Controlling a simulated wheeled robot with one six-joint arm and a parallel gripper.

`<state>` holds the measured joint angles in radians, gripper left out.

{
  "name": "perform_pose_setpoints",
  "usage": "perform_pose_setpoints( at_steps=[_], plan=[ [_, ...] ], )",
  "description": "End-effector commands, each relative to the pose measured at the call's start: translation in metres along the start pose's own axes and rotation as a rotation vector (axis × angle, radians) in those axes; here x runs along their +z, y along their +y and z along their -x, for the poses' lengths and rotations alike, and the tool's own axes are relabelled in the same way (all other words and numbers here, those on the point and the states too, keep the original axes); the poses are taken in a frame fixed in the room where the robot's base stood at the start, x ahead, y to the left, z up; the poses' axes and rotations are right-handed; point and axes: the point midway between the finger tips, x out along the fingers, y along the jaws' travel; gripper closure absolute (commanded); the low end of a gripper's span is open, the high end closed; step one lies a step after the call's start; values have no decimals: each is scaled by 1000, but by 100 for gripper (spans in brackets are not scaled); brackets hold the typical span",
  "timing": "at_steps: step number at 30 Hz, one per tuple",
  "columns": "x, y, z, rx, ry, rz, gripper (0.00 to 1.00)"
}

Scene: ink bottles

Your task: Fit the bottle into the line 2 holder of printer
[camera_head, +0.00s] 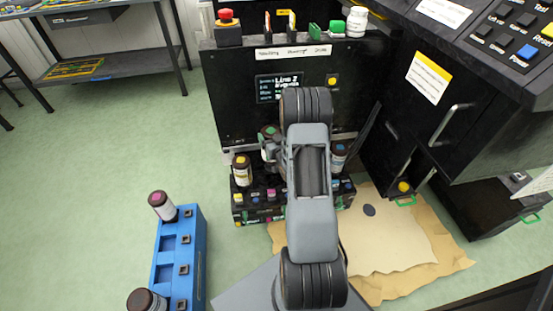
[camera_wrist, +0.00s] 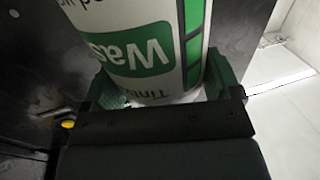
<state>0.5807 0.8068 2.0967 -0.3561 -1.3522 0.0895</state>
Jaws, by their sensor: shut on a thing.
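In the wrist view, my gripper (camera_wrist: 162,80) is shut on a white bottle (camera_wrist: 150,40) with a green label reading "Was...". In the head view, a green-capped bottle (camera_head: 268,133) shows just left of my arm, at my gripper (camera_head: 273,156), partly hidden. The black printer (camera_head: 225,95) stands ahead; its small screen (camera_head: 280,88) reads "Line 2". A low black holder row (camera_head: 262,212) with coloured marks runs along its foot. A yellow-capped bottle (camera_head: 241,171) stands at its left and a blue-capped bottle (camera_head: 338,158) at its right. My arm hides the row's middle, so I cannot tell whether the held bottle is seated.
A blue rack (camera_head: 187,255) at lower left carries a pink-capped bottle (camera_head: 163,206) and a dark-capped bottle (camera_head: 147,300). Brown sheets (camera_head: 400,245) lie on the floor at right. A black cabinet (camera_head: 450,125) stands at right. The green floor at left is clear.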

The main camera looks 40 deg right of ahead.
Motion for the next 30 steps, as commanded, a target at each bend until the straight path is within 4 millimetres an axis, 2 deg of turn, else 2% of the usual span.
perform_pose_setpoints(
  at_steps=[1, 6, 20, 30],
  plan=[
    [21, 8, -2, -3, 5, 2, 83],
    [43, 21, -6, -31, 3, 6, 83],
    [69, 23, -11, -98, -3, 7, 83],
    [100, 23, -11, -98, -2, 7, 83]
  ],
)
